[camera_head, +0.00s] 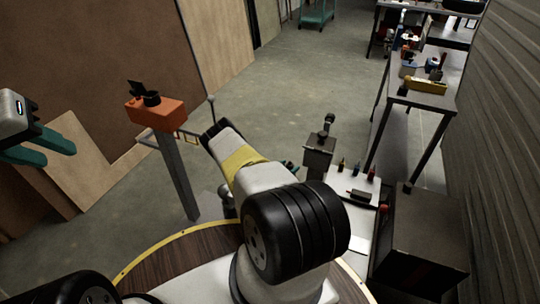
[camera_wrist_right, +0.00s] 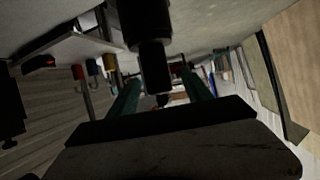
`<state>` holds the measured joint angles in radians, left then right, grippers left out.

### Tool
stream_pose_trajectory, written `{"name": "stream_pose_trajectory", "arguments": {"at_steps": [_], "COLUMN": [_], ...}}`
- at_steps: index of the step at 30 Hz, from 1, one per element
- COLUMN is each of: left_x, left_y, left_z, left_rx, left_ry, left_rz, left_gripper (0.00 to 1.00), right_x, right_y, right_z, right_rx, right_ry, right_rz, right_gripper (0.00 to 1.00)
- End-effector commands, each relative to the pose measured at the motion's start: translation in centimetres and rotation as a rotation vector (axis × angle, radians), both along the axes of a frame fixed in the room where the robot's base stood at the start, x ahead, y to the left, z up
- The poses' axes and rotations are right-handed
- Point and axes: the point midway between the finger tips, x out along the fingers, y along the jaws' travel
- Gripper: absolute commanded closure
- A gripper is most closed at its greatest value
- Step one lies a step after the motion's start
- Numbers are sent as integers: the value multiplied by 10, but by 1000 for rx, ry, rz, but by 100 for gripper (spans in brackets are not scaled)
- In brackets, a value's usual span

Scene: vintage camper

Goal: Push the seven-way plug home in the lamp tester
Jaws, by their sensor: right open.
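A dark stand (camera_head: 319,157) carries a small upright dark fitting (camera_head: 328,123), just beyond my right arm in the head view. In the right wrist view, a black stepped cylinder (camera_wrist_right: 152,55), possibly the plug, hangs in from the top across the gap between the teal fingers. I cannot tell whether it touches them. My right gripper (camera_wrist_right: 161,80) is open; in the head view it is mostly hidden behind its arm. My left gripper (camera_head: 45,150) is open and empty at the left edge. I cannot identify the lamp tester or the plug's seating with certainty.
An orange box (camera_head: 156,112) tops a grey post at left. A pale panel (camera_head: 352,188) with small coloured pieces sits right of the stand, near a dark cabinet (camera_head: 425,240). A workbench (camera_head: 423,97) with tools stands at the right. Floor in the middle is clear.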

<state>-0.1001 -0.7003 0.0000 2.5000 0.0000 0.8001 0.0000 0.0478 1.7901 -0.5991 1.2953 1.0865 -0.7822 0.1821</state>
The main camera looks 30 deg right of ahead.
Motion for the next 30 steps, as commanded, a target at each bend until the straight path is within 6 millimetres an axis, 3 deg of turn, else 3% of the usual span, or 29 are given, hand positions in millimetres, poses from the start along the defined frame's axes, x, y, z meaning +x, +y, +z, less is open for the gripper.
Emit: {"name": "stream_pose_trajectory", "arguments": {"at_steps": [6, 15, 24, 30], "left_x": [0, 0, 0, 0], "left_y": [0, 0, 0, 0], "left_z": [0, 0, 0, 0], "left_rx": [0, 0, 0, 0], "left_ry": [0, 0, 0, 0], "left_rz": [0, 0, 0, 0], "left_gripper": [64, 64, 64, 64], "right_x": [11, 14, 14, 14], "right_y": [-26, -30, -30, -30], "right_z": [-10, -11, -11, -11], "right_rx": [1, 1, 1, 1], "right_ry": [-1, 1, 1, 1], "right_rz": [-2, -1, -1, -1], "right_gripper": [42, 42, 99, 100]}}
